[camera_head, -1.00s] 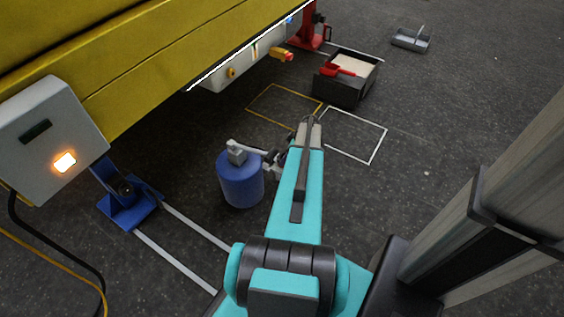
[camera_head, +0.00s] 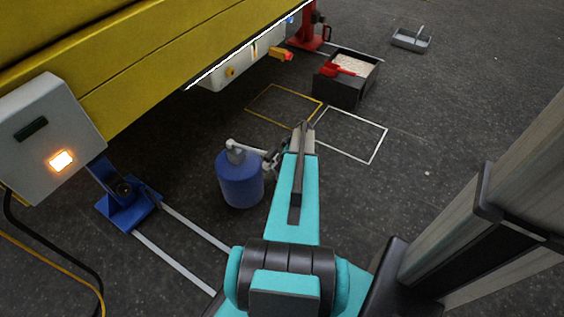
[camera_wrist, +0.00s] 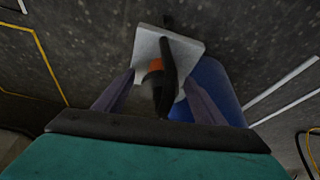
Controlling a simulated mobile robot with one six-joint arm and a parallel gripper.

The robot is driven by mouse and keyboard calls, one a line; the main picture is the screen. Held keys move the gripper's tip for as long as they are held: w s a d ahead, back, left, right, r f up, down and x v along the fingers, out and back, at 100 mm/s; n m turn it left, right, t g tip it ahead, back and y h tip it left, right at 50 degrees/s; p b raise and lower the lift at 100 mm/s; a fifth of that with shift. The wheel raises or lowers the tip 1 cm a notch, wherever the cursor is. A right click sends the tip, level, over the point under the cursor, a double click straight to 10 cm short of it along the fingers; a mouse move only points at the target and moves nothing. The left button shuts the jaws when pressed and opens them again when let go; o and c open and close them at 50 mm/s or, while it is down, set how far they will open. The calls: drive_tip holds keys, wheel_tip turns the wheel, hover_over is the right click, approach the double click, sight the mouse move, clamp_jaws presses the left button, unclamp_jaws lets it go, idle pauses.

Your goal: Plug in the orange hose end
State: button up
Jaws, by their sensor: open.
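In the wrist view an orange hose end (camera_wrist: 155,66) with a black hose (camera_wrist: 167,75) lies in front of a pale grey plate (camera_wrist: 150,48). My gripper (camera_wrist: 158,80) is open, with one finger on each side of the hose end. I cannot tell whether either finger touches it. Behind them is a blue drum (camera_wrist: 215,85), which also stands on the floor in the head view (camera_head: 240,182). There my gripper (camera_head: 270,158) is small and partly hidden beside the drum's top. A grey box under the yellow beam carries a yellow fitting (camera_head: 230,72) and a yellow-and-red fitting (camera_head: 282,55).
The yellow beam (camera_head: 150,70) hangs over the left side, with a grey lit box (camera_head: 50,140) and a blue stand (camera_head: 128,200). A black bin (camera_head: 345,88) and a grey tray (camera_head: 411,40) stand farther back. The floor right of my arm is mostly clear.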

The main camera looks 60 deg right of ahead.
idle(0.5)
drive_tip(key=c, duration=1.1)
drive_tip(key=shift+r, duration=0.1)
drive_tip(key=shift+r, duration=0.55)
drive_tip(key=p+v, duration=0.1)
drive_tip(key=v, duration=0.1)
drive_tip(key=shift+s+r, duration=0.1)
drive_tip(key=shift+r, duration=0.2)
drive_tip(key=s, duration=0.5)
drive_tip(key=s+d+p, duration=0.1)
drive_tip(key=s, duration=0.4)
drive_tip(key=s+r+p, duration=0.1)
drive_tip(key=s, duration=0.4)
drive_tip(key=shift+d, duration=0.3)
